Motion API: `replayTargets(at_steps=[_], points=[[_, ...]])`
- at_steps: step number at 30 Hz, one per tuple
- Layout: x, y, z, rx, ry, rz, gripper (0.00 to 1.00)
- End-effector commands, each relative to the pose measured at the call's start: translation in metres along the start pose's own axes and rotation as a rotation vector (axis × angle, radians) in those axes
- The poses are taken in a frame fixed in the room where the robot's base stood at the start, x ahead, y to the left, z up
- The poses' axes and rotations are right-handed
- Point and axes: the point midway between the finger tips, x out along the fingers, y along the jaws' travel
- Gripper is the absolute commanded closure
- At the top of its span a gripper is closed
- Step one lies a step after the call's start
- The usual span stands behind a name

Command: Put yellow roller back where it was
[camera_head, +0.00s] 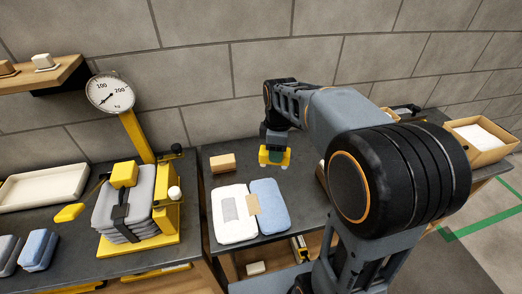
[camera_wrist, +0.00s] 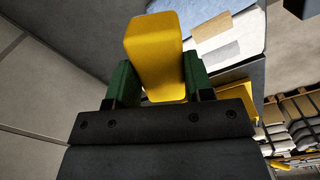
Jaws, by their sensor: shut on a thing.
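My gripper (camera_head: 273,141) hangs above the back of the right-hand bench, near the wall. It is shut on a yellow block-shaped thing, the yellow roller (camera_head: 272,157) by its colour. In the wrist view the yellow roller (camera_wrist: 154,50) sits between the two green fingers of my gripper (camera_wrist: 155,78), with its long body sticking out past them. In the head view it is held apart from the bench, behind the blue bag. Its underside is hard to make out.
A white bag (camera_head: 229,213) and a blue bag (camera_head: 271,204) lie on the bench, below a small tan block (camera_head: 222,164). Left stands a yellow scale with a dial (camera_head: 110,93) and strapped grey bags (camera_head: 105,212).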

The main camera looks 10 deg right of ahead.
Motion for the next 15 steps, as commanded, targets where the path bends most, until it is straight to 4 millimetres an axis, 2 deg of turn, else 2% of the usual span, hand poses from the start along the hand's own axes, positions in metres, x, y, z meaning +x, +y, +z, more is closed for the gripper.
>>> replayTargets(at_steps=[9,15], points=[[0.035,0.072,-0.033,-0.001,-0.001,-0.003,0.82],[0.069,0.096,-0.044,-0.002,-0.001,-0.001,0.82]])
